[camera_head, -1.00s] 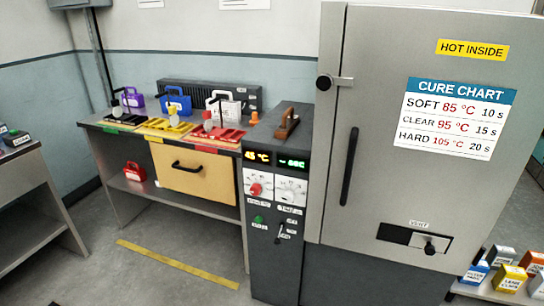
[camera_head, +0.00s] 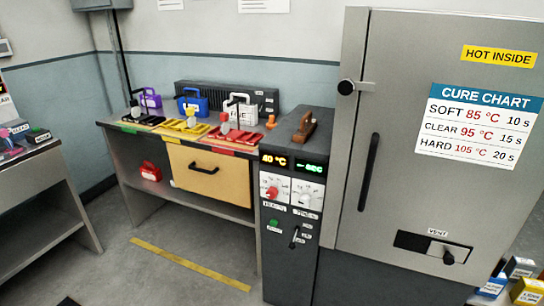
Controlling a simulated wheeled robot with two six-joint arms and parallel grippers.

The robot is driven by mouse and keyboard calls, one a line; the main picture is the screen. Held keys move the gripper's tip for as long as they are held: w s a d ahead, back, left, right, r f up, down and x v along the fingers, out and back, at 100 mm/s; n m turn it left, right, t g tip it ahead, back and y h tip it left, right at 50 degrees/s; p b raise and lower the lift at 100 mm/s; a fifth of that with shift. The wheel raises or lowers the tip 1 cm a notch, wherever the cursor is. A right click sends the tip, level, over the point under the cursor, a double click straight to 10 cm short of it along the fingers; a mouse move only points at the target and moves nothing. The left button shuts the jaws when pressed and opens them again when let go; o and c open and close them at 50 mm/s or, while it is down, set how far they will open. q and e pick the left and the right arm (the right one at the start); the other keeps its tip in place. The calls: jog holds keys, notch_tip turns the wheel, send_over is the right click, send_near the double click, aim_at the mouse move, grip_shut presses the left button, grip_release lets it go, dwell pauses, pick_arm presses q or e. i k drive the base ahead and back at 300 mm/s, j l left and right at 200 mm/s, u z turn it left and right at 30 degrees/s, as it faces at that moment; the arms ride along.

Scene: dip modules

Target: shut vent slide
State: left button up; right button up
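The vent (camera_head: 412,241) is a slot low on the big grey oven door (camera_head: 400,180), under a small VENT label. A light metal slide plate with a dark round knob (camera_head: 448,258) covers the right part of the slot. The left part of the slot is dark and uncovered. Neither of my grippers shows in this view, and nothing touches the knob.
A dark control cabinet (camera_head: 290,270) with dials and lit displays stands left of the oven. A workbench (camera_head: 120,150) with coloured trays and a drawer is further left. Several small boxes (camera_head: 520,267) sit at lower right.

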aim_at(450, 254)
jog(key=z, duration=1.3)
